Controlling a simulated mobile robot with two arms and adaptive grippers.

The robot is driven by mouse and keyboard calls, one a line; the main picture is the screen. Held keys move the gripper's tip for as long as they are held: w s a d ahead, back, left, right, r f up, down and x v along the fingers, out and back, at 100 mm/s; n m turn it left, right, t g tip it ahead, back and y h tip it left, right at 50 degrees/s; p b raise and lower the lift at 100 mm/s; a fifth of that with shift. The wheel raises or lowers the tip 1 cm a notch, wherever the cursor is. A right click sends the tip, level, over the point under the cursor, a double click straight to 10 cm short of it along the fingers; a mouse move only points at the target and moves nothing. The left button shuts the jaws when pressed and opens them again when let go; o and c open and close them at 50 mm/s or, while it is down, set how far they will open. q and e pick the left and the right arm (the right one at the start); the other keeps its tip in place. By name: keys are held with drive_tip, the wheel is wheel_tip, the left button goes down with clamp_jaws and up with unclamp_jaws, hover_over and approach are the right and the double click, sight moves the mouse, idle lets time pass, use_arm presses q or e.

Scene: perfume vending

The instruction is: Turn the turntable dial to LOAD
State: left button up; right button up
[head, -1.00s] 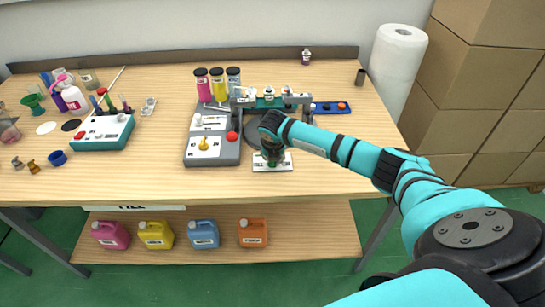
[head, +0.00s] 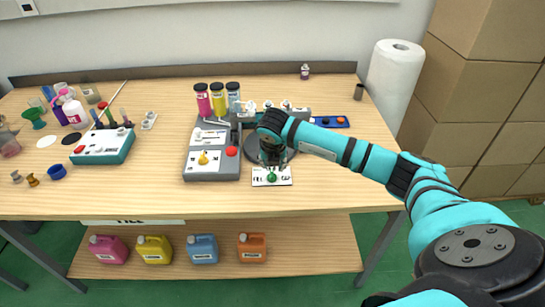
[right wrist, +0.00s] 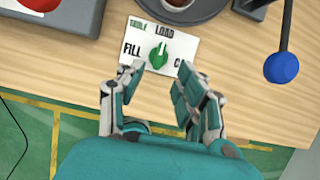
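The turntable dial is a green knob (right wrist: 158,55) on a white plate (right wrist: 186,57) marked FILL, LOAD and a partly hidden label starting with C. In the right wrist view its ridge appears to point up, roughly toward LOAD. In the head view the green knob (head: 271,177) shows uncovered near the table's front edge. My right gripper (right wrist: 158,80) is open and empty, its fingertips apart and just short of the knob. In the head view my right gripper (head: 272,158) hangs above the dark round turntable (head: 252,148), partly hiding it. My left gripper is not in view.
A grey filling unit (head: 208,168) with a yellow knob and red button stands left of the dial. A blue-ended lever (right wrist: 282,66) is at the right in the wrist view. Bottles (head: 218,97) stand behind. The table front right is clear.

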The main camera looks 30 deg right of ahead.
drive_tip(key=shift+v, duration=2.25)
drive_tip(key=shift+a, duration=0.1)
